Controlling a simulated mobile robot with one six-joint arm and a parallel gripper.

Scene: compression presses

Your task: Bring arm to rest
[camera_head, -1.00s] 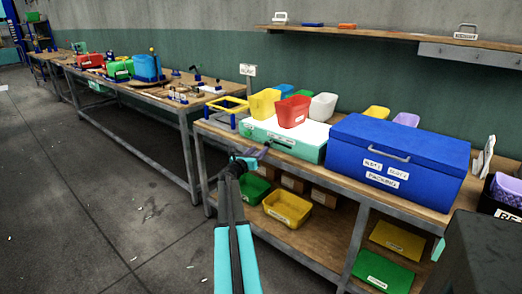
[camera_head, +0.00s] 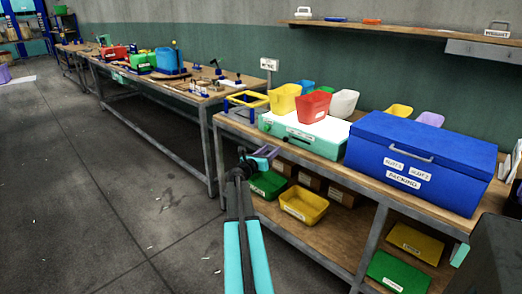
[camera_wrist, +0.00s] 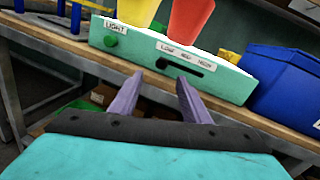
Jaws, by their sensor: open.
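My gripper (camera_head: 262,160) is at the end of my turquoise arm, low in the middle of the head view, in front of the near workbench. In the wrist view its two purple fingers (camera_wrist: 154,98) stand apart with nothing between them. They point toward the front of a turquoise light box (camera_wrist: 190,65) with a dark slider and a green knob. The light box also shows in the head view (camera_head: 300,133), beyond the gripper on the bench top.
Yellow (camera_head: 283,103) and red (camera_head: 310,106) bins stand on the light box. A blue chest (camera_head: 420,160) is to its right. The near bench (camera_head: 350,235) has a lower shelf with a yellow tray (camera_head: 303,205). Open floor (camera_head: 120,220) lies to the left.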

